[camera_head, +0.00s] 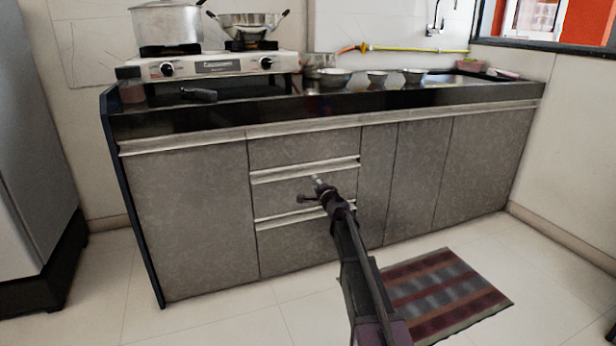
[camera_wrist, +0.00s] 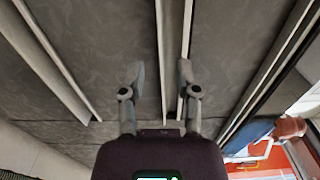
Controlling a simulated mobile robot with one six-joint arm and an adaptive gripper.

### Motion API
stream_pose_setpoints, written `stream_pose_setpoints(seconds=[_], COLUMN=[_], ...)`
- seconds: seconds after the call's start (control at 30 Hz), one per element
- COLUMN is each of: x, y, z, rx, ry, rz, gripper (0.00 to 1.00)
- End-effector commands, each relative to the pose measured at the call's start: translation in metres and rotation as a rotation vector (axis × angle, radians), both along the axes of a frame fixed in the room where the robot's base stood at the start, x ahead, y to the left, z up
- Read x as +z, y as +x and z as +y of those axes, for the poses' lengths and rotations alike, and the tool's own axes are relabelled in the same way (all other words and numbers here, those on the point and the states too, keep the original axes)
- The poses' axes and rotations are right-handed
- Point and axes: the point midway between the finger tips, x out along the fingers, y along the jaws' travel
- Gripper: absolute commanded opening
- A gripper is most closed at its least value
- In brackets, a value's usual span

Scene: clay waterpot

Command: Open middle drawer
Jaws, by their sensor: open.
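The middle drawer (camera_head: 288,190) is a grey mottled front in the stack of drawers under the counter, and it is closed. Its pale strip handle (camera_head: 280,175) runs along its top edge. My gripper (camera_head: 318,181) is in front of this drawer, just below the handle's right part. In the wrist view my gripper (camera_wrist: 160,73) is open, with fingers apart and nothing held. A pale handle strip (camera_wrist: 161,35) passes between the fingers in the picture, and its other edge lies behind the right finger. I cannot tell whether they touch.
The top drawer (camera_head: 300,148) and bottom drawer (camera_head: 290,243) are closed. Cabinet doors (camera_head: 195,220) flank the stack. A stove (camera_head: 215,67) with pots and several bowls stand on the counter. A striped mat (camera_head: 445,290) lies on the floor.

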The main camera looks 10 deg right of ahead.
Motion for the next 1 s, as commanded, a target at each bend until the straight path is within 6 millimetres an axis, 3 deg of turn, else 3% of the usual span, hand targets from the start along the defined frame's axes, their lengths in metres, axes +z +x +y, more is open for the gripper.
stream_pose_setpoints(seconds=[0.03,0.2,0.43,0.97,1.0], x=[0.0,0.0,0.0,0.0,0.0], y=[0.012,0.038,0.064,0.074,0.074], z=[0.002,0.007,0.013,0.016,0.016], rx=[0.0,0.0,-0.001,-0.001,-0.001], ry=[0.0,0.0,0.0,0.0,0.0], rz=[0.0,0.0,0.0,0.0,0.0], gripper=[0.42,0.42,0.42,0.42,0.36])
